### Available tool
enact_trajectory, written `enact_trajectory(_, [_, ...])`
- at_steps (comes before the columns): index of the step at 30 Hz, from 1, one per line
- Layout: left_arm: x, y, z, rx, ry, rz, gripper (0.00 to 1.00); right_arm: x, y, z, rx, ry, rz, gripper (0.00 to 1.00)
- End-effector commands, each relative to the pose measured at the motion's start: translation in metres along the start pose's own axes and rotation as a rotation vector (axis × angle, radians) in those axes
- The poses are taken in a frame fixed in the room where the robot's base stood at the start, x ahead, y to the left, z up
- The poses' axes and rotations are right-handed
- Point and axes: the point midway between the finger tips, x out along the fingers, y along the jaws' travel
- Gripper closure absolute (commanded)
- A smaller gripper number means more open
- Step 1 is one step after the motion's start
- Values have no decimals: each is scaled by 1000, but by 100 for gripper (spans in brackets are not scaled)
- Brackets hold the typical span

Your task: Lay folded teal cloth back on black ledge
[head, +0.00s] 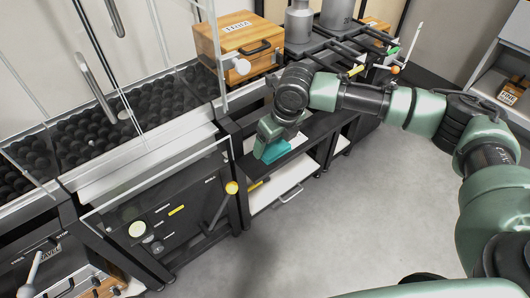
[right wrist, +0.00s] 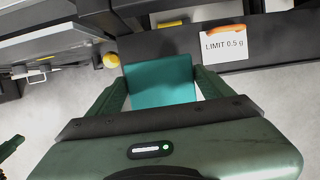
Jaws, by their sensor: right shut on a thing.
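The folded teal cloth (head: 278,150) is held in my right gripper (head: 266,142). In the right wrist view the cloth (right wrist: 160,82) sits flat between the two green fingers (right wrist: 162,90), which are shut on it. The black ledge (right wrist: 275,40) is just beyond the cloth's far edge and runs to the right. In the head view the cloth overlaps the front of the ledge (head: 312,147); I cannot tell whether it touches.
A white "LIMIT 0.5 g" card (right wrist: 224,47) lies on the ledge, with an orange object (right wrist: 228,28) at its far edge. A yellow knob (head: 232,187) on a lever stands left of the cloth. A white shelf (head: 283,192) is below. A wooden box (head: 238,45) stands behind. Floor in front is clear.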

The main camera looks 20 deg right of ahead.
Motion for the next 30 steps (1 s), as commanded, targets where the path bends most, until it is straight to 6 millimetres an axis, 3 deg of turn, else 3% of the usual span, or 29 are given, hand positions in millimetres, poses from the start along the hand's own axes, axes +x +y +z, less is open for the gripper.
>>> enact_trajectory(5, [-23, -1, -1, -1, 14, -2, 100, 11, 1, 36, 1, -2, 0, 52])
enact_trajectory(12, [-39, -2, 0, -2, 21, -4, 100, 31, 0, 27, 1, 1, 0, 52])
enact_trajectory(22, [-22, -1, 6, -2, 21, -4, 100, 77, 0, 15, 1, 1, -1, 52])
enact_trajectory(30, [-22, -1, 3, -2, 32, -4, 100, 78, 0, 18, 1, 0, 0, 52])
